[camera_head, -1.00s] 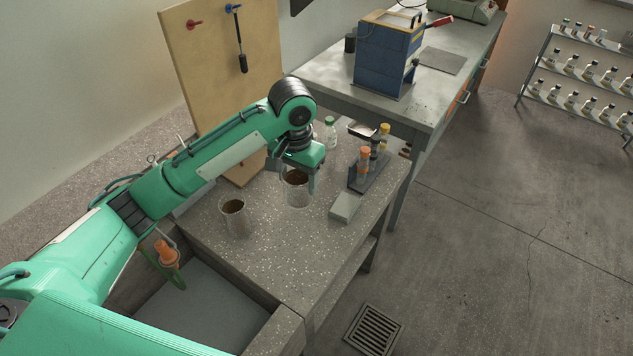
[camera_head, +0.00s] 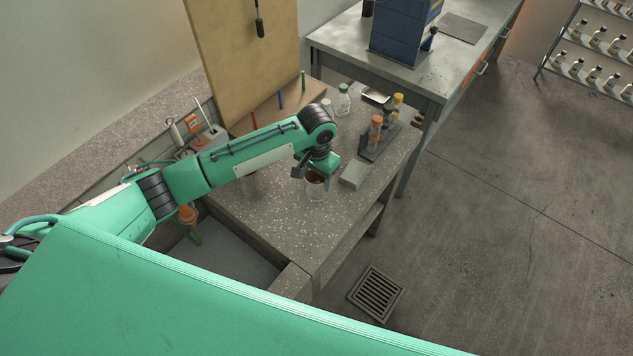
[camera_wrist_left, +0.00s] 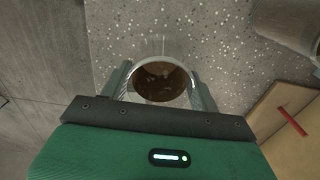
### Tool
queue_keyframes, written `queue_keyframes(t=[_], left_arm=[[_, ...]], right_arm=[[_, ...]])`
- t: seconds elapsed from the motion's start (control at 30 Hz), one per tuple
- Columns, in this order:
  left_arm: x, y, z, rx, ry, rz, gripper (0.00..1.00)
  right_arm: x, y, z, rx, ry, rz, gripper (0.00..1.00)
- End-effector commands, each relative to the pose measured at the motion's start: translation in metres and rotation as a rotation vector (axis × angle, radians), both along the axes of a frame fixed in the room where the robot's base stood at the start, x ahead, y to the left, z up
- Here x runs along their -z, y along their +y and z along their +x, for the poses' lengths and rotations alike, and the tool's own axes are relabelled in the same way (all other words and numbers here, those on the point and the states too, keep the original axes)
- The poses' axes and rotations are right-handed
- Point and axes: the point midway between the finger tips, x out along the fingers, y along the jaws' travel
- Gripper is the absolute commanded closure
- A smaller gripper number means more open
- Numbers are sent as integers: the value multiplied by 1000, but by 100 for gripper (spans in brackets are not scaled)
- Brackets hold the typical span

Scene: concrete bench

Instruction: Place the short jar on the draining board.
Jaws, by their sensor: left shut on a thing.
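My left gripper (camera_head: 318,176) is shut on a clear jar (camera_head: 316,190) with brown contents, over the speckled bench top. In the left wrist view the jar (camera_wrist_left: 160,80) sits between the fingers, seen from above; its height over the bench is hard to tell. My right gripper is not in view.
A grey block (camera_head: 355,175) and a rack of capped tubes (camera_head: 378,143) are right of the held jar. A green-capped bottle (camera_head: 343,100) stands behind. A sunken basin (camera_head: 225,255) is at the near left. The bench front between basin and block is clear.

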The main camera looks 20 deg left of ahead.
Motion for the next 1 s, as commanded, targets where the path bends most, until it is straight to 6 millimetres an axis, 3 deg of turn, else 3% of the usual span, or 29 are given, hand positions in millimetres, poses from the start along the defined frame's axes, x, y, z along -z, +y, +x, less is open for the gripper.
queue_keyframes(t=[0.23,0.63,0.67,0.77,1.0], left_arm=[[34,0,-1,0,2,2,65],[41,0,-1,0,1,0,65],[41,0,-1,0,1,0,36],[41,0,-1,1,1,0,17],[41,0,-1,0,1,0,17]], right_arm=[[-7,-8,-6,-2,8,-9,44],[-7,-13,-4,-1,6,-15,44],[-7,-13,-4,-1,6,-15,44],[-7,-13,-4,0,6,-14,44],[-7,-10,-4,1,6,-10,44]])
